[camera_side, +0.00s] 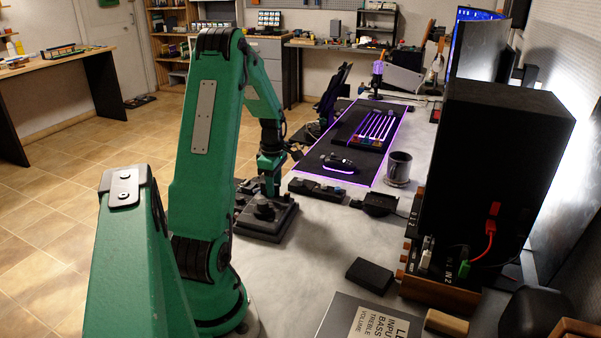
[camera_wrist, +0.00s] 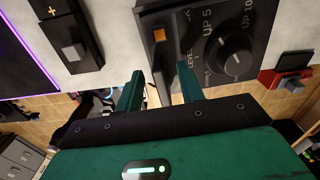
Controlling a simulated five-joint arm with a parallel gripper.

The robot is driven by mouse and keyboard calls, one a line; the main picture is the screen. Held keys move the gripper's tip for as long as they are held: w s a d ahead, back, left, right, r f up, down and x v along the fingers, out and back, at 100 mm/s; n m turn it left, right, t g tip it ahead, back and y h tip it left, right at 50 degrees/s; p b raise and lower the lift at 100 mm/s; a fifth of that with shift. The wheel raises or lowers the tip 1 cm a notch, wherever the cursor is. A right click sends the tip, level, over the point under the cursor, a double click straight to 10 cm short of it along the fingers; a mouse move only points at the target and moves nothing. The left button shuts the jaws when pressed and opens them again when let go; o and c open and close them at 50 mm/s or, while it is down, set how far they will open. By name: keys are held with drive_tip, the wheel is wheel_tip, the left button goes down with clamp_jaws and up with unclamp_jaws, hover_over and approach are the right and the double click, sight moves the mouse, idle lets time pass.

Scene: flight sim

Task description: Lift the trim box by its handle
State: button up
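The trim box (camera_side: 262,222) is a dark box with a round black knob on top, at the near left edge of the grey table in the side view. In the wrist view the trim box (camera_wrist: 202,50) shows a large dial, white "LEVEL", "UP 5" and "UP 10" marks and a small orange patch. My gripper (camera_side: 271,186) is over the box and points down.
Small dark switch boxes (camera_side: 317,190) stand just beyond the trim box. A purple-lit mat (camera_side: 375,145) with a mouse and keyboard lies farther back. A mug (camera_side: 398,168) and a tall black case (camera_side: 490,165) are to the right.

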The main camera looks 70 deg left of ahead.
drive_tip(key=shift+f, duration=0.25)
idle(0.3)
clamp_jaws()
